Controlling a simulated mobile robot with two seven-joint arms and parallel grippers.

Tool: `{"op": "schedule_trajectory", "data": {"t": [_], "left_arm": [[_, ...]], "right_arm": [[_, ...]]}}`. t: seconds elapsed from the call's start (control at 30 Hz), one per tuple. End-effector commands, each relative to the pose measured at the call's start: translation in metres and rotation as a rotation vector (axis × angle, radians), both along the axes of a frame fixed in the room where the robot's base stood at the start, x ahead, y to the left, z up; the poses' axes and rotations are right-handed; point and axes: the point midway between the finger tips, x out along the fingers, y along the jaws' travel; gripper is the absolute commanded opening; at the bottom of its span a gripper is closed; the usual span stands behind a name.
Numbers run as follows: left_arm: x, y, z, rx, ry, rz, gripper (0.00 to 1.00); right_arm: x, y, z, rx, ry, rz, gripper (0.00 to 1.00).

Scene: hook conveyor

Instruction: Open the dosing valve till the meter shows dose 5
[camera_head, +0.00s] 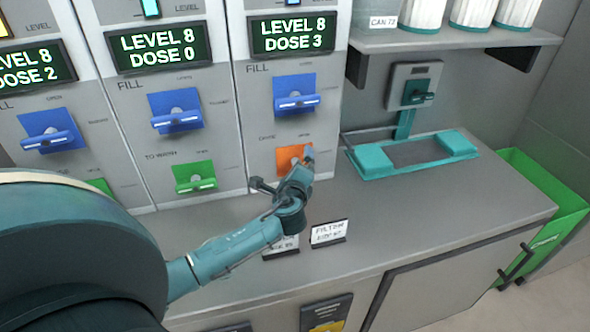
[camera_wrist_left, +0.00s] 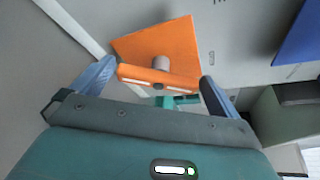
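The dosing valve (camera_head: 289,157) is an orange plate with a bar handle, low on the right-hand panel. The meter (camera_head: 293,34) above it reads LEVEL 8, DOSE 3. My left gripper (camera_head: 303,166) is at the valve and hides part of it. In the left wrist view the orange bar handle (camera_wrist_left: 157,78) spans the space between the left gripper's fingers (camera_wrist_left: 160,82), one finger at each end, seemingly touching both. The bar lies roughly level. My right gripper is not in view.
A blue fill lever (camera_head: 296,95) sits above the orange valve. A neighbouring panel has a green valve (camera_head: 194,178) and a meter (camera_head: 159,47) reading DOSE 0. A teal stand (camera_head: 375,161) and small signs (camera_head: 329,233) are on the counter. Free counter lies to the right.

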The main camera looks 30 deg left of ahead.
Motion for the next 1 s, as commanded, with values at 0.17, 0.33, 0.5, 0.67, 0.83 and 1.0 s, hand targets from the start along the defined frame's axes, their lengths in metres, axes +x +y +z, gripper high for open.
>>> {"op": "schedule_trajectory", "data": {"t": [0.17, 0.33, 0.5, 0.67, 0.83, 1.0], "left_arm": [[0.0, 0.0, 0.0, 0.001, 0.0, 0.0, 1.0], [-0.007, -0.005, 0.002, 0.0, -0.001, -0.003, 1.0], [-0.033, -0.02, 0.007, -0.002, 0.001, -0.003, 1.0], [-0.064, -0.039, 0.015, -0.003, 0.001, -0.003, 1.0], [-0.092, -0.055, 0.022, -0.002, 0.001, -0.002, 1.0], [-0.107, -0.064, 0.027, -0.001, 0.002, -0.001, 1.0]], "right_arm": [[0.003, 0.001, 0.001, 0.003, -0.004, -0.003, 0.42], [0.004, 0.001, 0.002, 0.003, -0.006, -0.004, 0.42], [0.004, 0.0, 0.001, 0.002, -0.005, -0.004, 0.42], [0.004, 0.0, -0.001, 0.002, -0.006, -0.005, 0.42], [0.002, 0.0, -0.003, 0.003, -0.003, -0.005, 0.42], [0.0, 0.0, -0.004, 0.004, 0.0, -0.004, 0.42]]}}
